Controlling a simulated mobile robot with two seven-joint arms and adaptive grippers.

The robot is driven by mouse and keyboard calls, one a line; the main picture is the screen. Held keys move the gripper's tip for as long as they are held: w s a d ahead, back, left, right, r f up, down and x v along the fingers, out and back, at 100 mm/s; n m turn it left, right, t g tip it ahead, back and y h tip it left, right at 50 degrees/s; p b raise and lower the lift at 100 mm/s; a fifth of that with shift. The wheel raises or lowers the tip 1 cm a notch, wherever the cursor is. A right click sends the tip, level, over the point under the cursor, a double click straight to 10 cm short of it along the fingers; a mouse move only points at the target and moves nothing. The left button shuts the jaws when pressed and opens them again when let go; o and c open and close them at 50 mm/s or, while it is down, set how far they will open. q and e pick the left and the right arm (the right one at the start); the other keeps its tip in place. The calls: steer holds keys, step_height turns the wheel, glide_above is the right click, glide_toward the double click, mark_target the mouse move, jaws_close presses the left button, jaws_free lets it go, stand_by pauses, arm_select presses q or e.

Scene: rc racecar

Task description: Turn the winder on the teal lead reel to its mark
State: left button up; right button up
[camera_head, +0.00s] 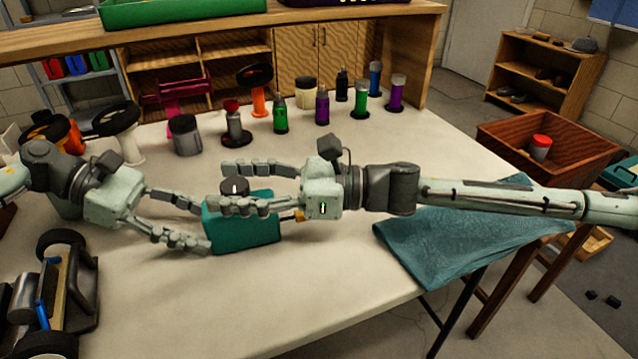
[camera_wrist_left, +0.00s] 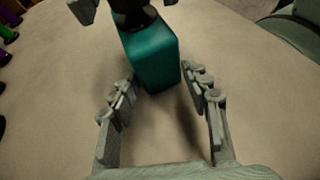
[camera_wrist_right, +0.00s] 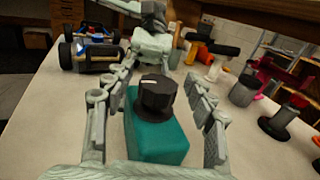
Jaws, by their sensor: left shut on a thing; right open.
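The teal lead reel (camera_head: 245,236) is a teal box standing on the table, with a black round winder (camera_head: 234,185) on top. A white line shows on the winder, clear in the right wrist view (camera_wrist_right: 156,98). My left gripper (camera_head: 205,226) is shut on the reel's left end; its fingers flank the teal body (camera_wrist_left: 153,65) in the left wrist view. My right gripper (camera_head: 219,187) comes from the right and is open, its fingers on either side of the winder with gaps in the right wrist view. I cannot make out a target mark on the reel.
A teal cloth (camera_head: 450,240) hangs over the table edge at right. An RC car chassis (camera_head: 58,295) sits at front left. Several bottles (camera_head: 322,105) and a grey can (camera_head: 185,135) stand behind. The table in front of the reel is clear.

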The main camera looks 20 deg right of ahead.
steer(key=v, duration=1.2)
steer(key=shift+w, duration=0.1)
steer(key=w+m+g+y, duration=0.1)
steer(key=w+m+g, duration=0.3)
steer(key=m, duration=1.1)
steer(key=w+m+g+y, duration=0.15)
steer(key=m+g, duration=0.35)
steer(key=m, duration=1)
steer(key=shift+h, duration=0.45)
steer(key=a, duration=0.7)
steer(key=s+a, duration=0.1)
steer(key=a, duration=0.3)
steer(key=shift+f, duration=0.15)
